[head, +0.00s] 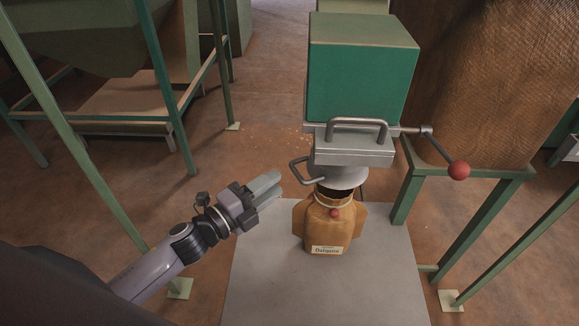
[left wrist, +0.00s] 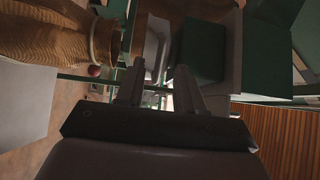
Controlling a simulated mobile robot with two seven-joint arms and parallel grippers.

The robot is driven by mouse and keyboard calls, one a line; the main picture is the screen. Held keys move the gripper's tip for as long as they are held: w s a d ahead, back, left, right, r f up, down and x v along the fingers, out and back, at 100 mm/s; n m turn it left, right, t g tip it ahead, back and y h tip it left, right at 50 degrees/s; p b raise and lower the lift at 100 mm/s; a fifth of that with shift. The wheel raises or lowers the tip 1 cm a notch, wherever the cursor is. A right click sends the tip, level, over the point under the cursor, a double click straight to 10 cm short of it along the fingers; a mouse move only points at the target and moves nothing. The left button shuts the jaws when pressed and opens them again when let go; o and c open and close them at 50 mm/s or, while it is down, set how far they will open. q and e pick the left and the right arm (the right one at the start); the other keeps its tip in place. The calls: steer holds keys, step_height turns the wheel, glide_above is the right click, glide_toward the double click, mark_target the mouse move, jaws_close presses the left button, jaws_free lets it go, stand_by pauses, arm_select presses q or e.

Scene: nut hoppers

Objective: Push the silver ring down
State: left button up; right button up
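A grey metal collar, which looks like the silver ring (head: 343,179), sits around the spout under the green hopper box (head: 362,85). A loop handle (head: 300,171) sticks out to its left. An orange-brown bag (head: 330,235) with a label hangs or stands below, its neck around the dark spout. A pale band (head: 334,201) with a red ball circles the bag's neck; both also show in the left wrist view. My left gripper (head: 272,187) is open and empty, left of the bag and a little below the handle. In the left wrist view its fingers (left wrist: 160,85) stand apart. My right gripper is out of view.
A grey platform (head: 270,270) lies under the bag. A lever with a red knob (head: 459,170) sticks out to the right of the hopper. Green metal legs stand at left and right. A large brown woven sack (head: 480,80) stands at the upper right.

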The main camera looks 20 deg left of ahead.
mark_target(295, 168)
arm_select(q)
steer(key=shift+x, duration=3.6)
steer(key=shift+r, duration=0.1)
jaws_close()
